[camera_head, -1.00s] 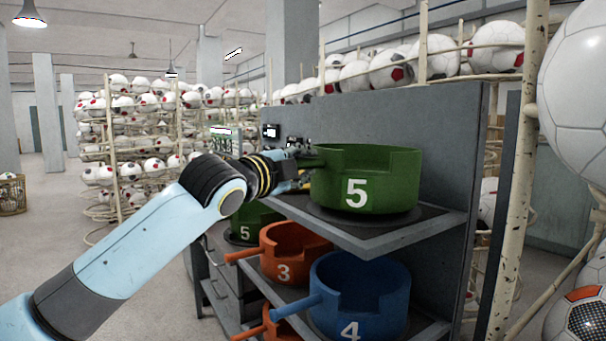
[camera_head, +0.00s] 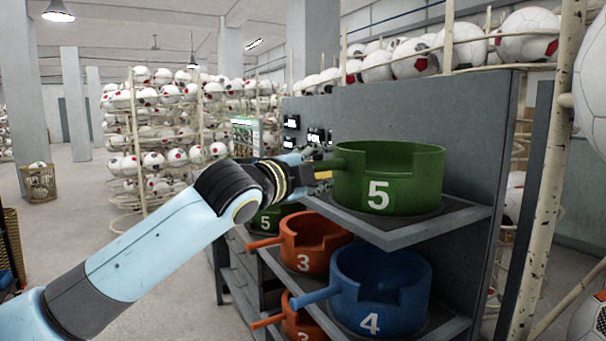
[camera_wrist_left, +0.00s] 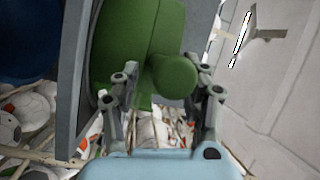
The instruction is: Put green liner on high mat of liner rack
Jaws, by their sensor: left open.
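A green liner (camera_head: 408,178) marked 5 stands upright on the dark high mat (camera_head: 436,208) on the top shelf of the liner rack (camera_head: 405,237). Its handle (camera_head: 328,164) points left toward my left arm. My left gripper (camera_head: 322,178) is at the handle's end. In the left wrist view, the gripper (camera_wrist_left: 166,100) is open, and the round handle end (camera_wrist_left: 173,77) shows between and beyond its fingers. I cannot tell whether a finger touches the handle. My right gripper is not in view.
Below are another green liner (camera_head: 264,221), an orange liner (camera_head: 312,246) marked 3, a blue liner (camera_head: 382,285) marked 4 and a lower orange liner (camera_head: 303,322). Ball racks (camera_head: 160,140) stand behind. A pale pole (camera_head: 543,180) stands right of the rack.

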